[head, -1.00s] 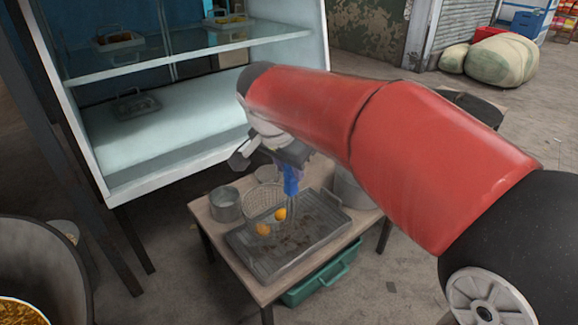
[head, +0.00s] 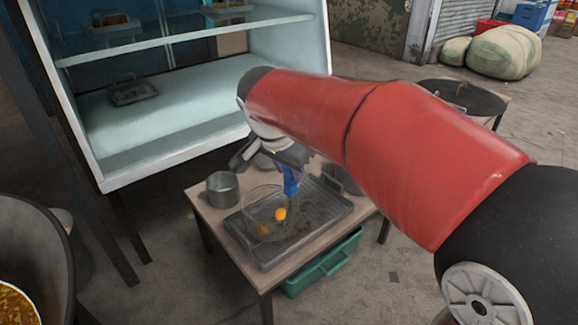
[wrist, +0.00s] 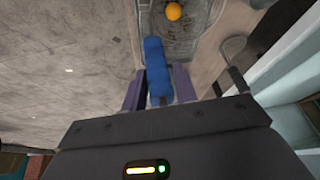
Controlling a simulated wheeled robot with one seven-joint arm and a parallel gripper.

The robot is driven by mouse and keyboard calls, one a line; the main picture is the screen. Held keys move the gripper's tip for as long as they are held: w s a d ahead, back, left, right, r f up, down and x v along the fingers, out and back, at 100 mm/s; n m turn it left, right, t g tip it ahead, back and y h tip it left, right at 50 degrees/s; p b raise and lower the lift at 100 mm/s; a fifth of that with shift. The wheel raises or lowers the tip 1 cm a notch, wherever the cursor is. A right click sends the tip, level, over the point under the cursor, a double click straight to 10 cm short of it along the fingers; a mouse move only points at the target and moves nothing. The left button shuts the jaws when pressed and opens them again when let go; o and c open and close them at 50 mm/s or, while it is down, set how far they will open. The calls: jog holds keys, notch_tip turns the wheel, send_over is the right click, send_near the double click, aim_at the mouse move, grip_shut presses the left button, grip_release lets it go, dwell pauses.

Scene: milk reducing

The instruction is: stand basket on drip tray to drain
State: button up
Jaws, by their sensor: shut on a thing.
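My gripper (head: 290,186) is shut on the blue handle (wrist: 157,70) of a wire-mesh basket (head: 251,207). In the wrist view, the blue handle lies between the purple fingers of my gripper (wrist: 158,92). The basket looks upright and holds orange-yellow balls (head: 280,214). It is over the left part of the grey drip tray (head: 331,216), which lies on a small wooden table. I cannot tell whether its bottom touches the tray. My arm hides part of the handle and the area behind it.
A metal pot (head: 222,189) stands on the table's left corner, and another (head: 343,179) is partly hidden behind my arm. A green crate (head: 322,266) sits under the table. A glass-shelved cabinet (head: 165,120) stands behind. A large pan is at lower left.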

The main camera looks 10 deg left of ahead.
jog(key=shift+f+b, duration=0.3)
jog(key=shift+f, duration=0.05)
jog(key=o, duration=1.1)
jog(key=shift+r, duration=0.1)
jog(key=p+v, duration=0.2)
jog(key=v, duration=0.5)
jog(key=shift+s+a+r, duration=0.1)
jog(key=shift+s+r, duration=0.05)
jog(key=shift+r, duration=0.15)
jog(key=shift+s, duration=0.1)
